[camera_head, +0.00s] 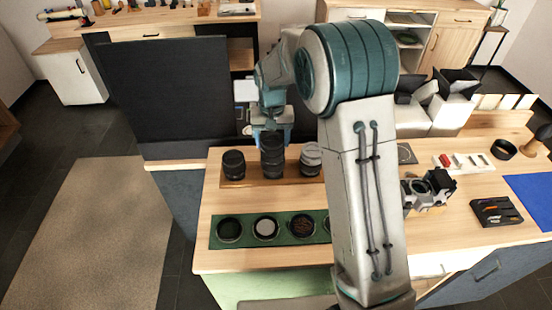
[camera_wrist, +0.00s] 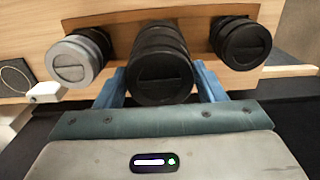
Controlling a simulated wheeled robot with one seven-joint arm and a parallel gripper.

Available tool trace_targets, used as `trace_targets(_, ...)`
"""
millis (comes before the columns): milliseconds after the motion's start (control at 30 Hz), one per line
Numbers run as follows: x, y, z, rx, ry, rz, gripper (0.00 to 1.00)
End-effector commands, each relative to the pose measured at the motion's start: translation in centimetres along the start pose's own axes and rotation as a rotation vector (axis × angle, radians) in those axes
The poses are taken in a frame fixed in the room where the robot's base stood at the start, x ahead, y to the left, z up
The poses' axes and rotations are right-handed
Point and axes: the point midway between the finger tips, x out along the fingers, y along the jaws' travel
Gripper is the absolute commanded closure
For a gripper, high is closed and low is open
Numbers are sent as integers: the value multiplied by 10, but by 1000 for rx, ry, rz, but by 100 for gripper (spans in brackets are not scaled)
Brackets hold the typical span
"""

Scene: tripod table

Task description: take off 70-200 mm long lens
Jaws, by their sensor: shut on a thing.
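The long lens (camera_head: 272,158) is the tall black barrel in the middle of a wooden lens board (camera_head: 258,180), between two shorter lenses. My gripper (camera_head: 271,126) is above it with its blue fingers closed around its upper part. In the wrist view the long lens (camera_wrist: 160,72) shows its capped end between the fingers of my gripper (camera_wrist: 158,88). The lens looks upright, its lower end at the board; I cannot tell whether it touches. A short black lens (camera_head: 233,165) is on its left and a silver-grey lens (camera_head: 311,159) on its right.
A green strip (camera_head: 284,238) with several round filters lies in front of the board. A camera (camera_head: 428,189) stands right of my arm. A black panel (camera_head: 166,95) rises behind at left. A black tray (camera_head: 496,211) and a blue mat (camera_head: 530,200) lie at right.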

Motion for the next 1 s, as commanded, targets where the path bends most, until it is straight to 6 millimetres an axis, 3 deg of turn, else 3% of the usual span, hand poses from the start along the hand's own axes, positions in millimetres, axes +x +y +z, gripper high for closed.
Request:
trace_targets(300, 0, 0, 0, -234, 1, 0, 62)
trace_targets(667, 0, 0, 0, -267, 0, 0, 62)
trace_targets(1000, 0, 0, 0, -507, -1, 0, 62)
